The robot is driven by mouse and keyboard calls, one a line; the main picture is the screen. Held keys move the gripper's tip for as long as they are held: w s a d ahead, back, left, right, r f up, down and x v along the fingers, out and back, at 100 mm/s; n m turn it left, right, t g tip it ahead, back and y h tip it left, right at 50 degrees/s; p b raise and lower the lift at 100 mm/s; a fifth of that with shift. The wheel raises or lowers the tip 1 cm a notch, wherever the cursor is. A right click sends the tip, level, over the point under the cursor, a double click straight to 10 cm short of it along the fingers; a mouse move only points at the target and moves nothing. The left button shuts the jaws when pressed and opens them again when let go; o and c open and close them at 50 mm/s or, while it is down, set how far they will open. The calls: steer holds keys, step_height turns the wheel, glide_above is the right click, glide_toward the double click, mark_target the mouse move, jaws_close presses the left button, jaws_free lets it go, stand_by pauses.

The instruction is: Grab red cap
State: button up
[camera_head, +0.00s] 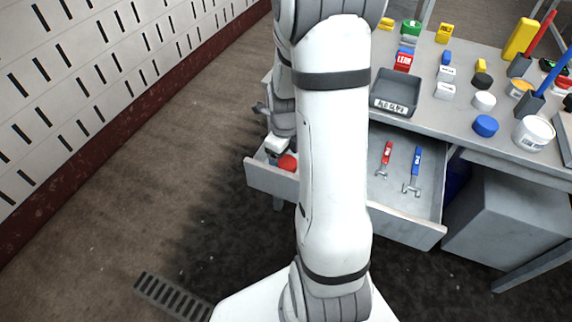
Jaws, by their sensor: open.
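A red cap (288,162), round, lies in the left part of the open drawer (407,224), close to its front wall. Its right side is partly covered by my arm.
The tabletop (430,112) above holds a grey bin (394,103), a blue cap (486,126), a white tub (533,133) and several blocks. Floor left of the drawer is clear.

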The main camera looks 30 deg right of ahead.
steer(key=shift+f, duration=0.3)
steer(key=shift+c, duration=0.3)
steer(key=c, duration=1)
steer(key=shift+r, duration=0.1)
